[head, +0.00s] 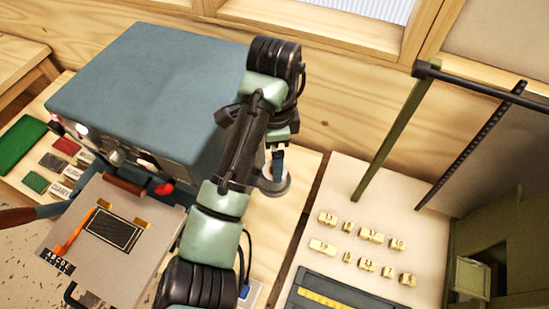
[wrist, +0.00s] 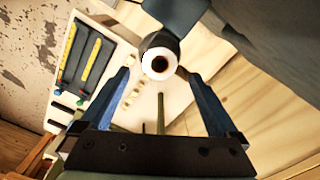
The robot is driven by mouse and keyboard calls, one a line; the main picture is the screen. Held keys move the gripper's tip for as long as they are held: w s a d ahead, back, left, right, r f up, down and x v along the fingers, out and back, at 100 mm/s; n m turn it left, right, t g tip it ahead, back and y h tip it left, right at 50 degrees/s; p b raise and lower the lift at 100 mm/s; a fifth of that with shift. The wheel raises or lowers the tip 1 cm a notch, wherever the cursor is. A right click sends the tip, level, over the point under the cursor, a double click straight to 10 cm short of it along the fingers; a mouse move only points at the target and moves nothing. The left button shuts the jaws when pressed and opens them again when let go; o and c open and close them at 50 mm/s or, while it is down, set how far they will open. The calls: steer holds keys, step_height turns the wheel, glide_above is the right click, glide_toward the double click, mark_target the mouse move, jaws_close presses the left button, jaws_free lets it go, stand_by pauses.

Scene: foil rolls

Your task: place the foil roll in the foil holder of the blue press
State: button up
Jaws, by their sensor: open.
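The blue press (head: 150,85) is a large blue-grey box at the left in the head view, with a red knob on its front. A pale round thing (head: 273,187) shows under my gripper in the head view. I cannot make out the foil holder.
Several brass number blocks (head: 370,236) and a dark tray with a yellow rule (head: 325,298) are on the pale surface at the right. A green frame (head: 392,140) stands behind. Green and red blocks and a lettered plate (head: 115,240) are at the front left.

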steer(key=w+d+r+n+t+h+p, duration=0.1)
steer(key=w+d+r+n+t+h, duration=0.25)
steer(key=r, duration=0.75)
steer(key=w+d+r+t, duration=0.2)
steer(key=d+r+t, duration=0.3)
steer(key=r, duration=0.6)
steer(key=w+d+r+n+t+h+p, duration=0.1)
steer(key=w+d+r+n+t+h, duration=0.15)
steer(key=r+t, duration=0.6)
steer(key=s+a+r+n+t+y, duration=0.2)
steer(key=s+r, duration=0.3)
steer(key=r, duration=0.3)
steer(key=s+a+r+n+t+y, duration=0.1)
steer(key=s+a+r+n+t, duration=0.4)
steer(key=r, duration=0.4)
steer(key=s+a+r+n+t+y, duration=0.2)
steer(key=s+a+r+n+t, duration=0.1)
steer(key=s+r, duration=0.4)
step_height(320, 180, up, 2)
steer(key=shift+a+n+y, duration=0.3)
steer(key=shift+a, duration=0.15)
